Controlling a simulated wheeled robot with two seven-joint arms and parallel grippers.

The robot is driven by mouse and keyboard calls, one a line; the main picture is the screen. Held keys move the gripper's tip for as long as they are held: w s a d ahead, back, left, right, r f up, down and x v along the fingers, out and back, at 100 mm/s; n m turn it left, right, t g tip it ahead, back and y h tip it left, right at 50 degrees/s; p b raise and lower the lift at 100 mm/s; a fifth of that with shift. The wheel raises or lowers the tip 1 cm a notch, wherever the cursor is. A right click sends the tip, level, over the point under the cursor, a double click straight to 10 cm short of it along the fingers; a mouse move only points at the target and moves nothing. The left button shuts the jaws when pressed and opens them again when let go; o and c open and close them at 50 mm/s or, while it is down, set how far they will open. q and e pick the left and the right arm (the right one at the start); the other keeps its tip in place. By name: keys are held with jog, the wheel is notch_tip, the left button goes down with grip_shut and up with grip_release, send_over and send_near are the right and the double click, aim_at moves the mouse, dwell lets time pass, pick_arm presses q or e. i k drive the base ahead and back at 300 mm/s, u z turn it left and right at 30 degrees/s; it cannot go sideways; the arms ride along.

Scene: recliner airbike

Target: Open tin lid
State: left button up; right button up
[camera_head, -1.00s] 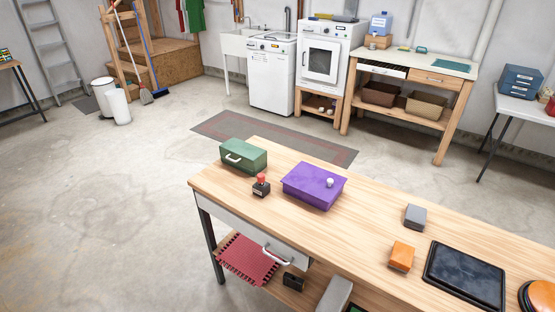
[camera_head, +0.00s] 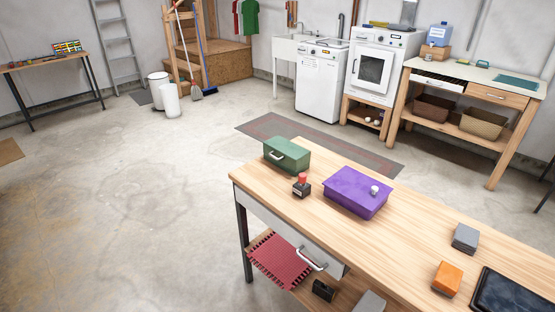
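A purple lidded box (camera_head: 355,193) with a small white knob (camera_head: 374,190) on its lid sits on the wooden workbench (camera_head: 420,237). A green box (camera_head: 287,155) with a white handle on its front stands behind and left of it, near the bench's far left corner. Both boxes look closed. I cannot tell from this view which one is the tin. Neither of my grippers shows.
A black item with a red top (camera_head: 302,184) stands between the boxes. A grey block (camera_head: 465,238), an orange block (camera_head: 447,278) and a dark tablet (camera_head: 502,292) lie further right. The bench drawer (camera_head: 300,248) is below. The floor (camera_head: 130,220) on the left is clear.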

aim_at(295, 157)
jog(key=u, duration=0.5)
jog(key=k, duration=0.6)
jog(key=u, duration=1)
jog(key=i, duration=2.55)
jog(key=z, duration=1.1)
